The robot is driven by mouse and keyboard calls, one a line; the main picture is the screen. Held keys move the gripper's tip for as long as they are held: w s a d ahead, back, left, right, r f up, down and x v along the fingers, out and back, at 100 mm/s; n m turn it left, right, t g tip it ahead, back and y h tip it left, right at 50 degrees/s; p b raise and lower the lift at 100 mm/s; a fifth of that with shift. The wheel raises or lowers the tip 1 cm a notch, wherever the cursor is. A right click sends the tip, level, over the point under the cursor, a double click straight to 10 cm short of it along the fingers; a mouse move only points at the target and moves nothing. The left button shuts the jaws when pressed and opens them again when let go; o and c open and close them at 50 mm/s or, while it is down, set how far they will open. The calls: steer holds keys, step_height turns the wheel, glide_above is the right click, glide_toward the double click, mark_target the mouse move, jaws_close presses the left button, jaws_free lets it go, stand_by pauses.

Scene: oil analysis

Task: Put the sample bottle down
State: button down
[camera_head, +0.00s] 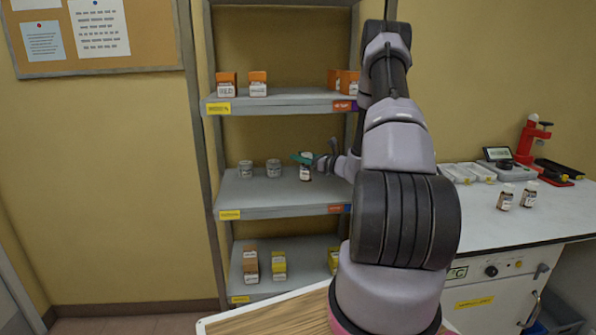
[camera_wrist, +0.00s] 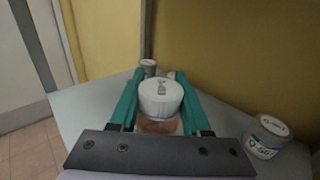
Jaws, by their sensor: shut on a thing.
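My gripper (camera_head: 303,158) has teal fingers and reaches in from the right over the middle shelf (camera_head: 283,200). It is shut on the sample bottle (camera_head: 305,173), a small brown bottle with a white label and cap. In the wrist view the bottle's white cap (camera_wrist: 160,98) sits between the two teal fingers (camera_wrist: 158,102), with brown glass showing below it. The bottle looks upright.
Orange-topped boxes (camera_head: 258,84) stand above. Two brown bottles (camera_head: 505,196) (camera_head: 529,194) stand on the right counter (camera_head: 480,222).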

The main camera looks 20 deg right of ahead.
steer(key=shift+f, duration=2.25)
steer(key=shift+f, duration=0.2)
steer(key=shift+c, duration=1.8)
jaws_free()
steer(key=shift+r, duration=0.1)
